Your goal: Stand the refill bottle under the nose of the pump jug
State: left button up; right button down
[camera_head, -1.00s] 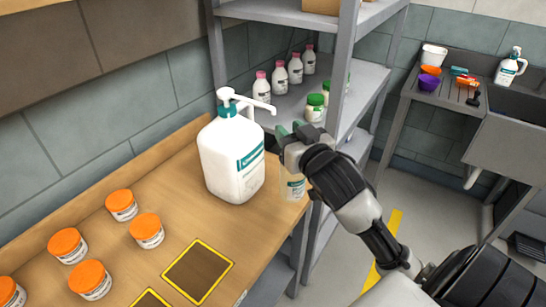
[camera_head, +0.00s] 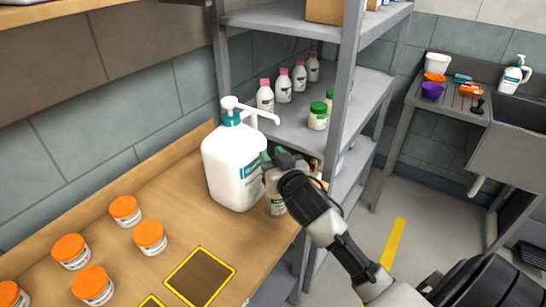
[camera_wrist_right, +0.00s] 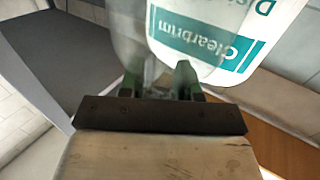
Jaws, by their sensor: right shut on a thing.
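The white pump jug (camera_head: 232,172) stands upright on the wooden bench, its white nose (camera_head: 260,112) pointing right. Its teal label also shows in the wrist view (camera_wrist_right: 205,35). My right gripper (camera_head: 276,161) is shut on the clear refill bottle (camera_head: 277,206), just right of the jug and below the nose tip. The bottle looks upright, largely hidden by my gripper. In the wrist view the clear bottle (camera_wrist_right: 130,38) is between the fingers and overlaps the jug. I cannot tell whether its base touches the bench or whether bottle and jug touch. My left gripper is out of view.
Several orange-lidded jars (camera_head: 125,210) stand on the bench's left part. A yellow-edged dark square (camera_head: 200,277) marks the bench front. A grey shelf rack (camera_head: 292,125) with pink-capped and green-capped bottles stands behind and right. Bare bench lies between jars and jug.

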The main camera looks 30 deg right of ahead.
jog(key=shift+f, duration=0.15)
jog(key=c, duration=0.8)
grip_release()
jog(key=s, duration=0.4)
jog(key=s+a+b, duration=0.1)
jog(key=s, duration=0.3)
jog(key=s+b, duration=0.1)
jog(key=s, duration=0.3)
jog(key=shift+a+r, duration=0.2)
jog(key=shift+a, duration=0.2)
jog(key=shift+w, duration=0.1)
